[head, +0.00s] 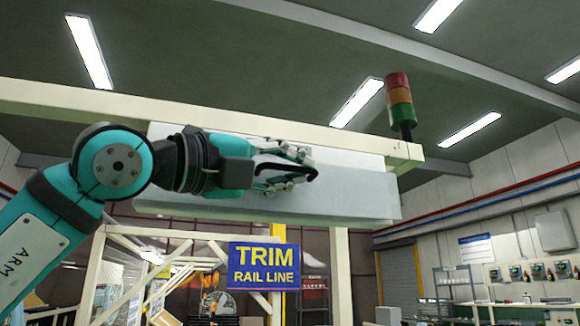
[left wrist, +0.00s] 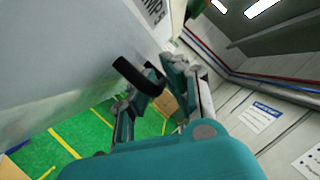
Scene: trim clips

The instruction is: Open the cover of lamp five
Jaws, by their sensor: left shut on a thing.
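A long pale grey lamp housing (head: 358,198) hangs under the overhead beam. Its front panel, the cover, carries a black curved handle (head: 300,167). My left gripper (head: 302,172) reaches in from the left and is shut on this handle. In the left wrist view, the black handle (left wrist: 136,76) stands out from the pale cover (left wrist: 70,60), between the fingers of my left gripper (left wrist: 165,80). A label ending in "MP" (left wrist: 153,10) is partly cut off at the top; no lamp number is readable. My right gripper is out of view.
A cream beam (head: 60,95) runs across above the housing. A red, orange and green signal tower (head: 400,100) stands at its right end. A blue "TRIM RAIL LINE" sign (head: 264,266) hangs below. The space right of the housing looks clear.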

